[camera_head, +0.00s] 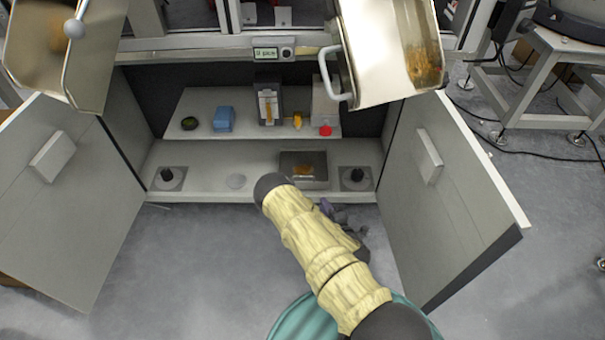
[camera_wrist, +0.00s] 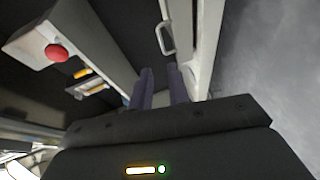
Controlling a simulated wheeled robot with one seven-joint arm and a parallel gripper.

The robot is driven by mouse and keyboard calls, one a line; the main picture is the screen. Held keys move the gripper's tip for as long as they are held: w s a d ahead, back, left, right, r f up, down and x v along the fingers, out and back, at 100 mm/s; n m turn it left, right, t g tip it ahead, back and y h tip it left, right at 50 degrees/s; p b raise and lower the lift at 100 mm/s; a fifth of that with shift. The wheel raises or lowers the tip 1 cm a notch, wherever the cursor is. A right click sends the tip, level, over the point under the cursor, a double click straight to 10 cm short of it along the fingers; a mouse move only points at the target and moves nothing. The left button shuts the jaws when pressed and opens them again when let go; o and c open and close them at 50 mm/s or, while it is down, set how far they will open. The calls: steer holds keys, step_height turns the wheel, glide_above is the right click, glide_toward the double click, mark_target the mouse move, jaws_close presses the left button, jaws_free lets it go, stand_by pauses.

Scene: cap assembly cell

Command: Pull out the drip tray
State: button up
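The drip tray appears to be the shallow grey metal tray (camera_head: 316,184) with an orange-brown patch in it. It sits on the cabinet floor under the shelf, between two dark-knobbed plates. My gripper (camera_wrist: 161,82) shows in the wrist view with its two dark fingers apart and nothing between them. In the head view my gripper (camera_head: 335,210) is partly hidden by my arm, low in front of the cabinet, near the tray. A pale loop handle (camera_wrist: 164,38) is beyond the fingertips in the wrist view; I cannot tell which part it belongs to.
Cabinet doors stand open left (camera_head: 55,200) and right (camera_head: 445,190). The shelf (camera_head: 245,130) holds a blue box (camera_head: 223,119), a dark-framed device (camera_head: 268,101) and a red knob (camera_head: 325,130), which also shows in the wrist view (camera_wrist: 56,52). A metal-framed panel (camera_head: 390,50) hangs above. Floor in front is clear.

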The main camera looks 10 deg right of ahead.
steer(key=shift+a+f+n, duration=0.1)
steer(key=shift+f+n, duration=0.05)
steer(key=shift+n, duration=0.15)
steer(key=shift+w, duration=0.1)
steer(key=b+x, duration=0.9)
steer(key=x, duration=0.7)
steer(key=shift+w+f+b, duration=0.1)
steer(key=shift+f+b, duration=0.05)
steer(key=shift+b, duration=0.15)
steer(key=shift+w+a, duration=0.25)
steer(key=shift+w, duration=0.25)
jaws_close()
